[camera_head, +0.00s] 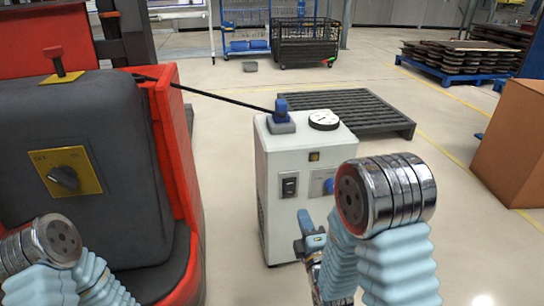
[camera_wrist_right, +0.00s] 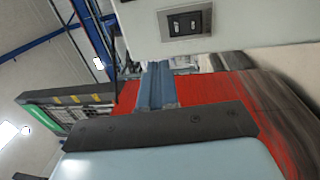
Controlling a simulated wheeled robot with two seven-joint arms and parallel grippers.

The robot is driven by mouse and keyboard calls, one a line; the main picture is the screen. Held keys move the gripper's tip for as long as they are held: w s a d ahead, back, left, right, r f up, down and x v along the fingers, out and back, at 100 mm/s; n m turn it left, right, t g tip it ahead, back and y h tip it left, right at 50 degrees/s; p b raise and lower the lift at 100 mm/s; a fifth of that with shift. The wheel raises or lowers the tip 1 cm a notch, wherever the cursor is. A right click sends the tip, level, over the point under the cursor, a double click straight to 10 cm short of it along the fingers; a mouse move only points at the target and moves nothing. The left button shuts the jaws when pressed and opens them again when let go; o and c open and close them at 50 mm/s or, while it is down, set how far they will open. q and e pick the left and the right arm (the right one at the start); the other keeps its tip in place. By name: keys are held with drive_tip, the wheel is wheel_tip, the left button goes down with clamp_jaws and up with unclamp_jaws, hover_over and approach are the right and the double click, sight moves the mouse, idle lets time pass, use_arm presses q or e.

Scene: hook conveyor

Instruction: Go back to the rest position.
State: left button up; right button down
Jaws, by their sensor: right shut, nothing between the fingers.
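My right gripper (camera_head: 308,232) is shut and empty in front of the lower part of a white charger cabinet (camera_head: 290,215). In the right wrist view its blue-grey fingers (camera_wrist_right: 157,86) are together with nothing between them. The wrist view also shows part of the cabinet (camera_wrist_right: 140,25) and its black switch (camera_wrist_right: 186,23). I cannot tell whether the gripper touches the cabinet. Of my left arm only a part shows at the lower left of the head view. Its gripper is not seen.
A red and dark grey vehicle (camera_head: 185,170) stands on the left. A black cable runs from it to a blue plug (camera_head: 281,110) on the cabinet top, beside a round gauge (camera_head: 324,120). A dark pallet (camera_head: 370,110) lies behind. A cardboard box (camera_head: 515,145) stands right.

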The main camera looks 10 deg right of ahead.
drive_tip(key=s+f+m+g+p, duration=0.3)
drive_tip(key=f+m+g, duration=0.2)
drive_tip(key=f, duration=0.2)
drive_tip(key=s+f+m+g+p, duration=0.3)
drive_tip(key=f+m+g, duration=0.15)
drive_tip(key=f, duration=0.35)
drive_tip(key=s+a+f+m+g+y+p, duration=0.1)
drive_tip(key=s+a+f+m+g+p, duration=0.1)
drive_tip(key=s+m+g, duration=0.2)
drive_tip(key=s+a+f+m+g+y+p, duration=0.1)
drive_tip(key=s+m+g, duration=0.4)
drive_tip(key=s, duration=0.5)
wheel_tip(320, 180, down, 3)
drive_tip(key=a+m+y, duration=0.1)
drive_tip(key=a, duration=0.1)
drive_tip(key=shift+s+a+r+m+y+p, duration=0.15)
drive_tip(key=shift+s+a+m+y+p, duration=0.15)
drive_tip(key=shift+s+a+m+p, duration=0.1)
